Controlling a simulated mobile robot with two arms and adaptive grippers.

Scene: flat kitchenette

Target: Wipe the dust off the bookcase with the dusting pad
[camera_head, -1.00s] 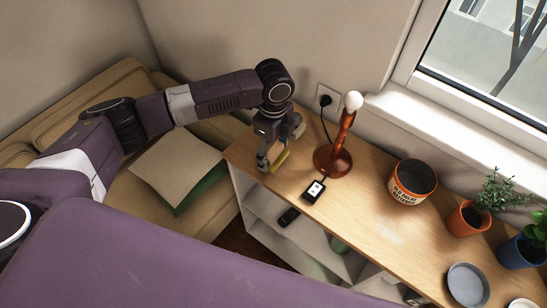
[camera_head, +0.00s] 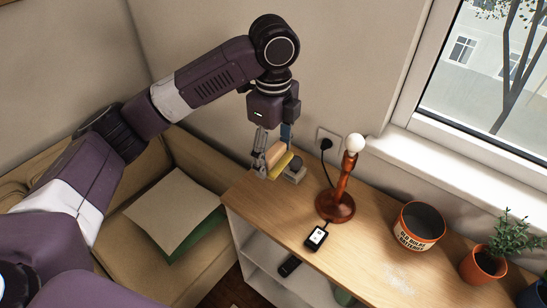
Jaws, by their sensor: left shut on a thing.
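My left gripper (camera_head: 274,157) is shut on the dusting pad (camera_head: 281,166), a yellow pad with what looks like a tan upper part. It holds the pad by the far left end of the bookcase top; whether the pad touches the wood I cannot tell. The bookcase (camera_head: 270,205) has a light wooden top and white open shelves below. A pale dust patch (camera_head: 398,279) lies on the top at the lower right, well away from the pad. My right gripper is not in view.
A red-brown lamp (camera_head: 336,206) with a bare bulb stands between the pad and the dust. A small black device (camera_head: 316,237) lies at the front edge. A sofa (camera_head: 150,235) is at left.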

